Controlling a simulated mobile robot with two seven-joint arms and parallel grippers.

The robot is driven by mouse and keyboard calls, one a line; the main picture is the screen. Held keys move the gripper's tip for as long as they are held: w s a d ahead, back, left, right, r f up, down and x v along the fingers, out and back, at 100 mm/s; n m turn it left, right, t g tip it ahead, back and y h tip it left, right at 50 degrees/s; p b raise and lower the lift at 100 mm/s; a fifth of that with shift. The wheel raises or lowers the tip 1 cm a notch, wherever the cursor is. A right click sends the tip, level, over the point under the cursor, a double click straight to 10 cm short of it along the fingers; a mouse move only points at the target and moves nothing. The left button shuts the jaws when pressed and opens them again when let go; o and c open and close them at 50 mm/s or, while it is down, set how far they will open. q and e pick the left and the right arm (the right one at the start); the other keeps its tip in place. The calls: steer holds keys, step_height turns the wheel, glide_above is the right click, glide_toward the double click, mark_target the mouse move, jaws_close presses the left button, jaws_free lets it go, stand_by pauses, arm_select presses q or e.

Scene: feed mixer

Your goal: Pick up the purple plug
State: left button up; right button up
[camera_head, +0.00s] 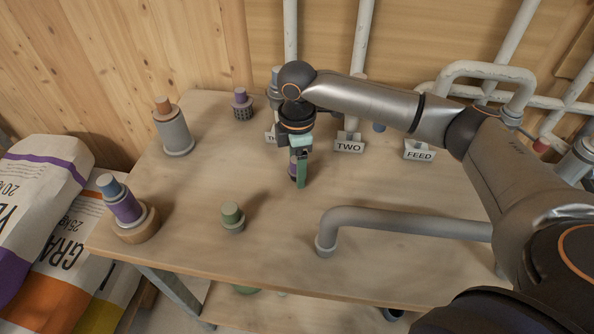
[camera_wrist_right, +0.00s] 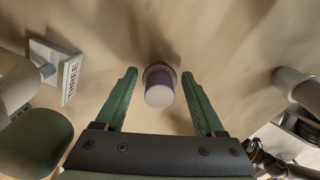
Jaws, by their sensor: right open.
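The purple plug (camera_wrist_right: 166,76) stands on the table in the right wrist view, with a pale round top, a purple body and a grey lower rim. My right gripper (camera_wrist_right: 160,80) is open, with one green finger on each side of the plug. The plug sits nearer the right-hand finger, and a gap shows on both sides. In the head view, my right gripper (camera_head: 300,178) points down over the table, and the purple plug (camera_head: 292,171) is partly hidden behind its finger. My left gripper is not in view.
A green plug (camera_head: 232,217), a grey cylinder with an orange top (camera_head: 173,131) and a purple-and-blue stack (camera_head: 124,206) stand on the table (camera_head: 200,270). A purple-topped grey piece (camera_head: 242,104) stands behind. A bent grey pipe (camera_head: 400,222) lies in front right.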

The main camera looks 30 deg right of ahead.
steer(key=shift+f, duration=0.15)
jaws_close()
stand_by(0.5)
